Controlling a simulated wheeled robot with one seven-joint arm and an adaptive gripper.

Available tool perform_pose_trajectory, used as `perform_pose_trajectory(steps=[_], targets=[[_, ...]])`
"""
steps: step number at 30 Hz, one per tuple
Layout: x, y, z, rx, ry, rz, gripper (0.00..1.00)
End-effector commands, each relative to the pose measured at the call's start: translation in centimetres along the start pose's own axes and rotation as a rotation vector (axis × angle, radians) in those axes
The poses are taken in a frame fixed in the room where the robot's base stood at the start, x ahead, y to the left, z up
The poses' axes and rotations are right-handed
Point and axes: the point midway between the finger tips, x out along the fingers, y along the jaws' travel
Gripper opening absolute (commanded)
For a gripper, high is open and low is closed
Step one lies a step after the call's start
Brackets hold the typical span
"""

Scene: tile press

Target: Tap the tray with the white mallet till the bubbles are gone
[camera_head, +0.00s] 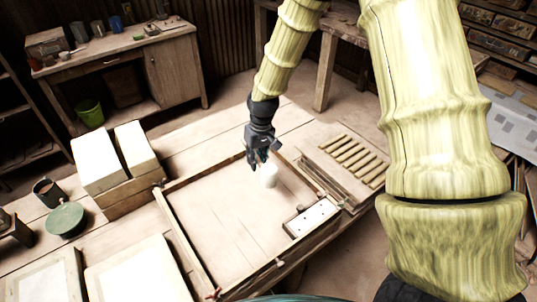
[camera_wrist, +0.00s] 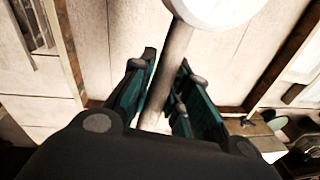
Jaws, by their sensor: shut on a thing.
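The white mallet (camera_head: 268,176) is in my gripper (camera_head: 259,157), with its pale head over the bare boards inside a large wooden frame (camera_head: 182,238). In the wrist view my gripper (camera_wrist: 167,70) is shut around the mallet's handle (camera_wrist: 176,50), and the round white head (camera_wrist: 215,8) is beyond the fingertips. A small wooden-edged tray (camera_head: 312,217) with a white surface and a few dark spots lies at the frame's right corner. The spots may be bubbles; they are too small to tell. The mallet is apart from this tray, to its upper left.
A board with several wooden strips (camera_head: 352,160) lies right of the frame. White blocks (camera_head: 100,160) on a wooden base stand to the left, near a green round object (camera_head: 66,219). Two white-filled wooden frames (camera_head: 130,272) lie at the front left. The large frame's inside is mostly clear.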

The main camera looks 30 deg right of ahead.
Motion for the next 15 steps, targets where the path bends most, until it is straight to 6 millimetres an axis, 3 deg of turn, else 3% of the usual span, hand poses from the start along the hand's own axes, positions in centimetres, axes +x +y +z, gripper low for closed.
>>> perform_pose_trajectory(steps=[6, 15], targets=[[0.9, 3.4, 2.0, -0.089, -0.01, 0.027, 0.0], [2.1, 4.2, 2.4, -0.106, -0.01, 0.032, 0.0]])
